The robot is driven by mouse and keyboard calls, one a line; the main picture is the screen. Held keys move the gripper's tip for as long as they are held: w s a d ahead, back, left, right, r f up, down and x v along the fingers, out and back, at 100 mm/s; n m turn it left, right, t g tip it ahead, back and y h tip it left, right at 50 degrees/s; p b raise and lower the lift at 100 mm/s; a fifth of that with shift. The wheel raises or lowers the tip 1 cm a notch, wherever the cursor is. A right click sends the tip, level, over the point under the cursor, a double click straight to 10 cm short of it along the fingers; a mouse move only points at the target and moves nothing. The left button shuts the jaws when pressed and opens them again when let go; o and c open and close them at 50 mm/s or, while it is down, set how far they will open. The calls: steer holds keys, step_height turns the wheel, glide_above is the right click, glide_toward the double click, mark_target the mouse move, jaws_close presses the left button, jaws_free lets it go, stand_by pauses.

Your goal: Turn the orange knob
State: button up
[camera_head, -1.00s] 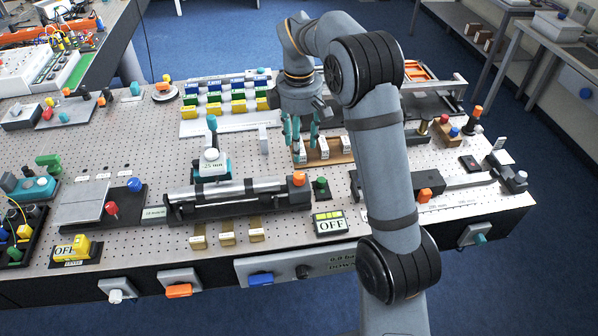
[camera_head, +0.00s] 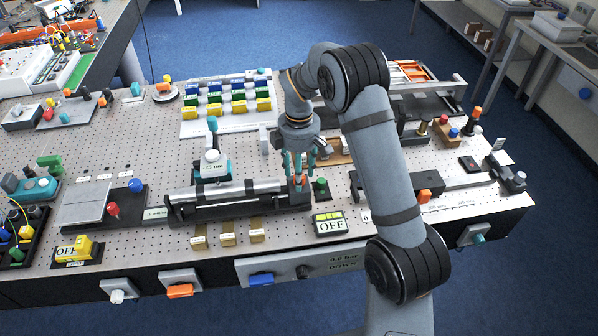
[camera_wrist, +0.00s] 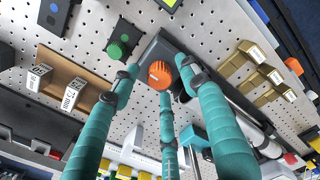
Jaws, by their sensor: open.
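An orange ribbed knob (camera_wrist: 160,74) sits on the dark end block of a tube fixture in the wrist view. In the head view the same knob (camera_head: 300,180) is partly hidden behind my fingers. My gripper (camera_wrist: 163,84) has teal fingers spread around the knob in the wrist view. My gripper (camera_head: 299,168) points down over the right end of the fixture in the head view. It is open, and I cannot tell whether any finger touches the knob.
A green knob (camera_wrist: 114,50) on a black base stands close beside the fixture. An OFF display box (camera_head: 330,224) is in front. Other orange knobs are on the front panel (camera_head: 180,290) and on the rail slider (camera_head: 425,196). A wooden block holder (camera_head: 338,152) lies behind.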

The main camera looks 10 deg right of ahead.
steer(key=c, duration=0.4)
steer(key=c, duration=0.7)
jaws_close()
steer(key=shift+m+b, duration=0.35)
steer(key=shift+m, duration=0.05)
steer(key=m+b, duration=0.2)
steer(key=m, duration=0.1)
steer(key=shift+f+m, duration=0.1)
steer(key=shift+m, duration=0.3)
steer(key=m+b, duration=0.2)
steer(key=m, duration=0.3)
steer(key=shift+m+b, duration=0.3)
steer(key=shift+b, duration=0.1)
steer(key=m+b, duration=0.3)
steer(key=m, duration=0.4)
steer(key=shift+w, duration=0.1)
steer(key=m+b, duration=0.2)
steer(key=m, duration=0.4)
steer(key=shift+r+m, duration=0.2)
steer(key=shift+m, duration=0.2)
